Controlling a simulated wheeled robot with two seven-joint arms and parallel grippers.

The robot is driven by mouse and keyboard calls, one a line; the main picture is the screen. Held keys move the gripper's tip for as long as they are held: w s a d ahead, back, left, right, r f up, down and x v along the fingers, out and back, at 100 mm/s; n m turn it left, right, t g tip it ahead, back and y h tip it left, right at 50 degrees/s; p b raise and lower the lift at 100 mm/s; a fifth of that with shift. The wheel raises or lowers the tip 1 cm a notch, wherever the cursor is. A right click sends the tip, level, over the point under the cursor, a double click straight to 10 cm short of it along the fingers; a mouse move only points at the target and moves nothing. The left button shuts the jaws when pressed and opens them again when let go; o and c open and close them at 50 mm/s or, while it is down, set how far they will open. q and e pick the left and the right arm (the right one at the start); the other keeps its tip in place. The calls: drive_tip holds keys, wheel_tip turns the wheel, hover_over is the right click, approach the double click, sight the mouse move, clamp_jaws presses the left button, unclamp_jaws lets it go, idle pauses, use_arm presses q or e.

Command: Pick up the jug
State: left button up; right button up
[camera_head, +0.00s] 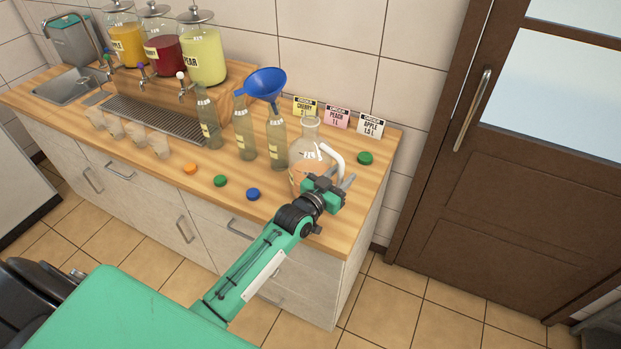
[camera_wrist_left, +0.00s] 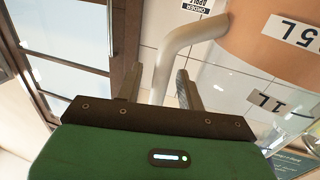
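The jug (camera_head: 306,176) is clear glass with an orange-brown content and a pale curved handle (camera_head: 336,158). It stands near the right end of the wooden counter. In the left wrist view the jug (camera_wrist_left: 270,45) is at the upper right with volume labels, and its handle (camera_wrist_left: 166,68) comes down between my fingers. My left gripper (camera_head: 337,176) is at the jug's handle side, partly covering the jug's lower part. In the left wrist view my left gripper (camera_wrist_left: 157,88) is open, fingers apart on either side of the handle. My right gripper is not in view.
Glass bottles (camera_head: 276,146) stand left of the jug, with a blue funnel (camera_head: 266,83) above them. A green cap (camera_head: 365,158) lies to the right, and a blue cap (camera_head: 253,194) near the front edge. Order cards (camera_head: 337,117) stand behind. Drink dispensers (camera_head: 204,55) are at the back left.

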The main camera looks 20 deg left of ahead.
use_arm(q)
clamp_jaws()
idle(1.3)
drive_tip(key=shift+r, duration=0.15)
